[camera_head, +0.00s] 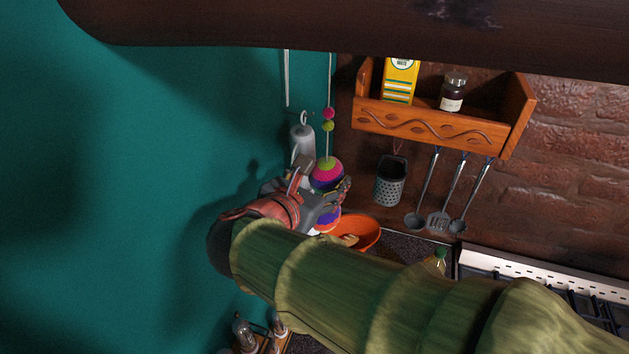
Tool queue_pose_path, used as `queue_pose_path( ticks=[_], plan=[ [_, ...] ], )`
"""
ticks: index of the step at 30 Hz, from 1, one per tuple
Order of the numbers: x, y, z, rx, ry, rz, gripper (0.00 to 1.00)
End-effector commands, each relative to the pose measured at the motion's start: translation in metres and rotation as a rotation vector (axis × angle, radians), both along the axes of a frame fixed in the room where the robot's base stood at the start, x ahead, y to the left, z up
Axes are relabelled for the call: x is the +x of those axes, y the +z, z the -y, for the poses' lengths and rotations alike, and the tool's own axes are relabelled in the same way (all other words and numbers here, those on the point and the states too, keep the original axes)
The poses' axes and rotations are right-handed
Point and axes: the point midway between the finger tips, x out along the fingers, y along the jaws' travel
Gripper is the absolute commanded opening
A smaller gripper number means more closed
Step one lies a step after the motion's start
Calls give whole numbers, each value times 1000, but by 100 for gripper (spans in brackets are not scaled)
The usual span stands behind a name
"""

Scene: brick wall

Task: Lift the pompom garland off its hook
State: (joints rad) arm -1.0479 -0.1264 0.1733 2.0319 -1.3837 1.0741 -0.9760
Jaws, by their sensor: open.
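The pompom garland (326,173) hangs on a light cord close to the corner of the teal wall. It has small pink and green pompoms higher up and larger striped, multicoloured ones lower down. The hook at its top is not clearly visible. My gripper (337,190) is at the lower large pompoms, its fingers open around or beside them; I cannot tell whether they touch. My green-sleeved arm reaches in from the lower right and hides part of the garland's lower end.
A wooden shelf (430,122) holds a yellow box (400,80) and a dark jar (453,93). A grater (390,181) and several utensils (438,218) hang below. An orange bowl (360,232) sits beneath the gripper. A grey bottle-shaped object (302,140) hangs close left. A dark beam crosses the top.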

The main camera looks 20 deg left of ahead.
Motion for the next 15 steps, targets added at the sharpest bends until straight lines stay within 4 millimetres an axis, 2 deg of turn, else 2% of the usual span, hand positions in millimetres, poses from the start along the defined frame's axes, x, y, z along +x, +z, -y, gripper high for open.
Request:
queue_pose_path(
  ticks=[6, 15],
  plan=[
    [21, -9, 4, 0, -1, -1, 56],
    [25, -11, 4, 2, -1, -1, 56]
  ],
)
